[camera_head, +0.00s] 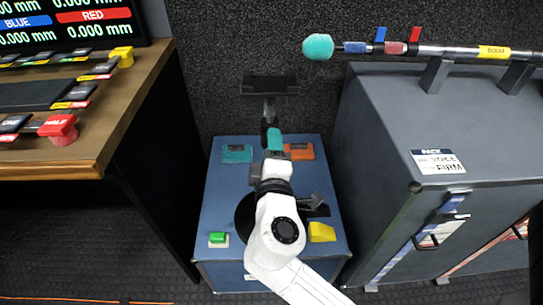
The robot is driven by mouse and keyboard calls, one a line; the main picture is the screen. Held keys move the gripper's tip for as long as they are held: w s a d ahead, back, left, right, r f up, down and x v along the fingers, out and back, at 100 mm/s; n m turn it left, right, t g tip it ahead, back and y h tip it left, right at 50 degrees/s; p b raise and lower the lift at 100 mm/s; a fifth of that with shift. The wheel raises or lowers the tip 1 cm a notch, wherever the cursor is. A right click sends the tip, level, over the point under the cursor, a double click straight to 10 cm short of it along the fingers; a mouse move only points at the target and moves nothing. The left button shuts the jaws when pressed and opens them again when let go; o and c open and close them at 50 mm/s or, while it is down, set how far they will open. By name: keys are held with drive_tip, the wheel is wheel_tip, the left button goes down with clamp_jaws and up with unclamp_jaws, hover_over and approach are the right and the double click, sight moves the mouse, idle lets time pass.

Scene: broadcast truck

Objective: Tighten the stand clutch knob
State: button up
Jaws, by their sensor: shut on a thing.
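A dark stand (270,110) with a flat black top plate rises behind the blue case. A teal knob-like piece (274,138) shows at the foot of its post, at the end of my white arm. I take it for the clutch knob. My gripper (272,153) is shut on it, seen from above and behind. My wrist hides the fingertips and much of the stand's lower part, so how the fingers sit on the knob cannot be seen.
The blue case top (215,195) bears a teal block (237,153), an orange block (302,151), a green button (217,238) and a yellow wedge (321,232). A wooden desk (110,135) stands left. A grey case (385,130) stands right, with a boom pole (460,51) above it.

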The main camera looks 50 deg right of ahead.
drive_tip(key=shift+f+m+b, duration=0.15)
drive_tip(key=shift+m+b, duration=1.8)
drive_tip(key=shift+m, duration=0.25)
drive_tip(key=shift+f+m+b, duration=0.1)
drive_tip(key=shift+m+b, duration=1.85)
drive_tip(key=shift+m, duration=0.25)
drive_tip(key=o, duration=1.1)
drive_tip(key=shift+r, duration=0.1)
drive_tip(key=shift+c, duration=0.2)
drive_tip(key=v, duration=1)
drive_tip(key=shift+s+a+p, duration=0.25)
drive_tip(key=shift+a+p, duration=0.05)
drive_tip(key=shift+a, duration=0.05)
